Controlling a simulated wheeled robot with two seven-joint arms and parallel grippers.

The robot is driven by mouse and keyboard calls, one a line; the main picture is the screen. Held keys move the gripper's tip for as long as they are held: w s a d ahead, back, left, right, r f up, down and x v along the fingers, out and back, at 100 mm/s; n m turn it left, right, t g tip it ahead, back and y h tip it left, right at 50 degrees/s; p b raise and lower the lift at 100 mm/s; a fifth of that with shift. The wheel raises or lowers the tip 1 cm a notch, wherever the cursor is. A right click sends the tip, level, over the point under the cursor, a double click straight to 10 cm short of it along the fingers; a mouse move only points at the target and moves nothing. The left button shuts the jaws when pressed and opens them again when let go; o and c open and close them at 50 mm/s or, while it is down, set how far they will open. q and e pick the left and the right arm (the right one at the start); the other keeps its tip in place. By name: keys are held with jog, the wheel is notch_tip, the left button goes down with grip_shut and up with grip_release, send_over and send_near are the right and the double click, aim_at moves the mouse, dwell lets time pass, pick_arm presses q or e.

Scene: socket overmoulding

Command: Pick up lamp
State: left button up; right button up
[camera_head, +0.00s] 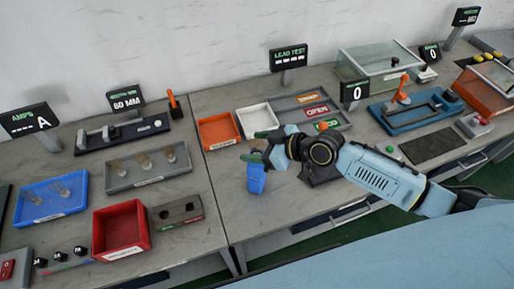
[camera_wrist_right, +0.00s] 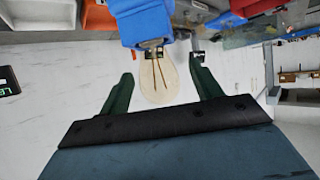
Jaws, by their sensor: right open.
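The lamp shows in the right wrist view as a clear glass bulb (camera_wrist_right: 158,82) with filaments, next to a blue block-like part (camera_wrist_right: 143,22). In the head view a blue piece (camera_head: 256,179) stands on the bench just below my right gripper (camera_head: 262,147); the bulb is hard to make out there. My right gripper is open, with its green fingers on either side of the bulb in the wrist view (camera_wrist_right: 166,92). I cannot tell whether they touch it. My left gripper is not in view.
To the left stand a blue tray (camera_head: 48,213) and a grey tray (camera_head: 150,184) with several bulbs, and a red bin (camera_head: 119,228). Behind the gripper are orange (camera_head: 217,130) and white (camera_head: 257,120) bins. A blue fixture (camera_head: 415,113) stands at right.

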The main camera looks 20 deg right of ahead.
jog(key=c, duration=1.1)
